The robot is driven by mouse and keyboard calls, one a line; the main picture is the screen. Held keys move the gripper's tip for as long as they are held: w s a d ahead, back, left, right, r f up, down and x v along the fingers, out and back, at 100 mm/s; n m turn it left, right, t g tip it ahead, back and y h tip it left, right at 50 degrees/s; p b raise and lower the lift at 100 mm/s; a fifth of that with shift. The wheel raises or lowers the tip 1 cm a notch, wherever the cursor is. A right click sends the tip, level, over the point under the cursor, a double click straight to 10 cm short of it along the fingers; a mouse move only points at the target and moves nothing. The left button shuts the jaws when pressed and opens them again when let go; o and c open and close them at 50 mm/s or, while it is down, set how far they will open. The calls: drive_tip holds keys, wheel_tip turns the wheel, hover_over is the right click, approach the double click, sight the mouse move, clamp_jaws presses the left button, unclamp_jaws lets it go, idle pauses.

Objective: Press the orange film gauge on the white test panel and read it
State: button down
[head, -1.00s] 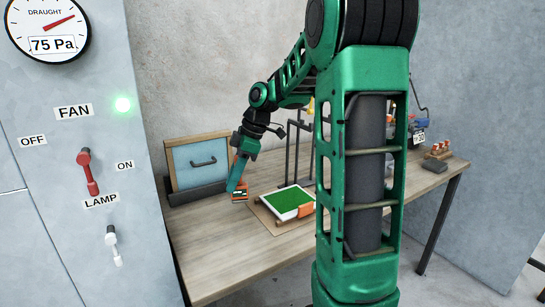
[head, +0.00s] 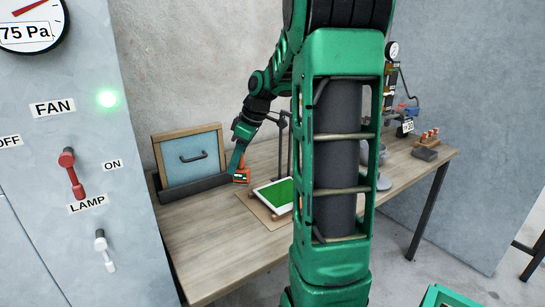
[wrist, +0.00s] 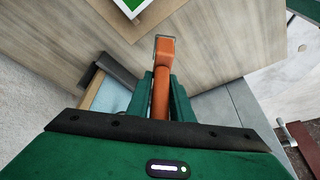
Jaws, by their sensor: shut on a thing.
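My gripper (head: 238,165) is shut on the orange film gauge (wrist: 161,85), which stands out lengthwise from between the fingers in the wrist view. In the head view the gauge (head: 242,175) is held just left of the panel's far left corner, apparently above the table; its exact height is unclear. The test panel (head: 258,191) is a green surface with a white border, lying on a brown board (head: 253,207). My arm hides the panel's right part. In the wrist view the panel (wrist: 132,10) shows only at the top edge, beyond the gauge tip and apart from it.
A wooden frame with a blue handled panel (head: 190,158) stands in a dark tray (head: 194,191) left of my gripper. A dark stand (head: 283,138) rises behind the test panel. A grey cabinet with switches (head: 85,240) is at left. The table's front left (head: 215,255) is clear.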

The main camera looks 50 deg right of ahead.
drive_tip(key=s+d+m+h, duration=0.3)
drive_tip(key=s+d+m, duration=0.3)
drive_tip(key=d+m, duration=0.5)
drive_tip(key=shift+d+f+n+t, duration=0.1)
drive_tip(key=shift+d+f+n, duration=0.2)
drive_tip(key=shift+f, duration=0.7)
drive_tip(key=shift+d+f+n+t, duration=0.1)
drive_tip(key=shift+d+f+n, duration=0.25)
drive_tip(key=shift+f, duration=0.6)
drive_tip(key=shift+d+f+n+t, duration=0.15)
drive_tip(key=shift+f+n, duration=0.3)
drive_tip(key=shift+f, duration=0.55)
drive_tip(key=shift+f, duration=0.5)
wheel_tip(320, 180, up, 7)
idle(0.4)
idle(1.4)
